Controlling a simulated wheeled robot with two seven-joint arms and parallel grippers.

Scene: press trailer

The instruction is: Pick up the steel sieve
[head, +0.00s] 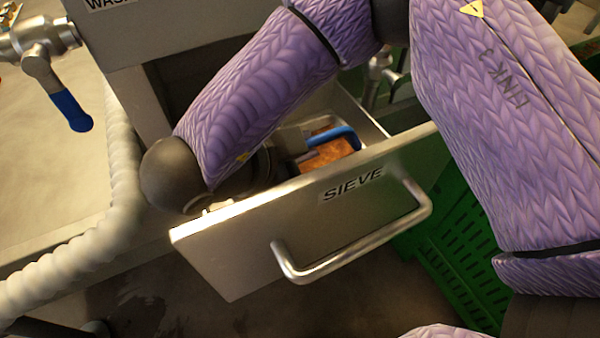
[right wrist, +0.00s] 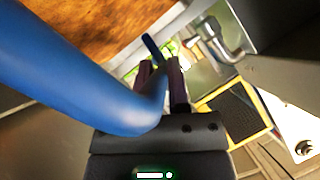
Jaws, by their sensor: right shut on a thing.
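The steel sieve, as I take it, lies in the open drawer marked SIEVE (head: 225,235). In the head view I see its blue handle (head: 340,133) and a rusty-brown surface (head: 327,152) beside it; the drawer front hides the rest. My right gripper (head: 285,168) reaches down into the drawer, its fingers mostly hidden there. In the right wrist view its dark fingers (right wrist: 163,82) are shut on the blue handle (right wrist: 70,85), which curves large across the left. The brown surface (right wrist: 95,25) fills the top left. My left gripper is not in view.
A steel bar handle (head: 350,255) sticks out from the drawer front. A green crate (head: 460,250) stands at the right, close to the drawer. A tap with a blue lever (head: 70,108) and a pale ribbed hose (head: 110,210) are at the left.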

